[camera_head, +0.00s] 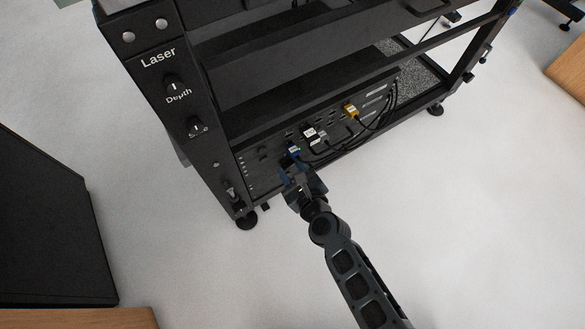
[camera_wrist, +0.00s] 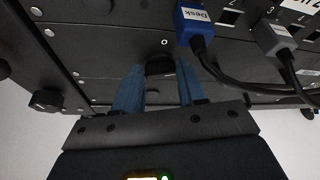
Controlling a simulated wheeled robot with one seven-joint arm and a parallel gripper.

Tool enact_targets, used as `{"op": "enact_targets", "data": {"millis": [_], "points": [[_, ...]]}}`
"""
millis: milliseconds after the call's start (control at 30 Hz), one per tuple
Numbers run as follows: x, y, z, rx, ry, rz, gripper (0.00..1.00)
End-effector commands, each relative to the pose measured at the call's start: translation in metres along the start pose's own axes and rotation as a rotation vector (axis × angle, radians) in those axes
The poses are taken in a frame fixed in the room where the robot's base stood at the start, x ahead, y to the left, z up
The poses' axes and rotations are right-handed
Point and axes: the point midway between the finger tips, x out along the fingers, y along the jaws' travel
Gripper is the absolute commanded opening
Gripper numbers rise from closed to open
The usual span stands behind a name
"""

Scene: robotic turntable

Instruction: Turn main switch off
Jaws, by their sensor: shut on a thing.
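A black rotary switch (camera_wrist: 160,63) sits on the dark front panel in the wrist view, with a white "0" printed just above it. My gripper (camera_wrist: 160,82) has one blue finger on each side of this switch and is shut on it. The fingers and the gripper body hide the lower part of the switch, so its pointer direction cannot be told. In the head view, my gripper (camera_head: 296,172) is at the lower panel of the black rack and hides the switch.
A blue "Desk" plug (camera_wrist: 193,22) and a grey plug (camera_wrist: 273,36) with black cables are close on the right. A yellow plug (camera_head: 350,111) is farther along the panel. Laser knobs (camera_head: 173,87) are on the rack's side post. Floor in front is clear.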

Motion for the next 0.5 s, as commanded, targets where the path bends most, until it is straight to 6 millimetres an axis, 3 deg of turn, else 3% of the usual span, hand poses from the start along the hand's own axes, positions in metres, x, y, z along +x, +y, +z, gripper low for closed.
{"op": "enact_targets", "data": {"millis": [500], "points": [[0.0003, 0.0022, 0.0002, -0.090, 0.000, -0.036, 0.10]]}}
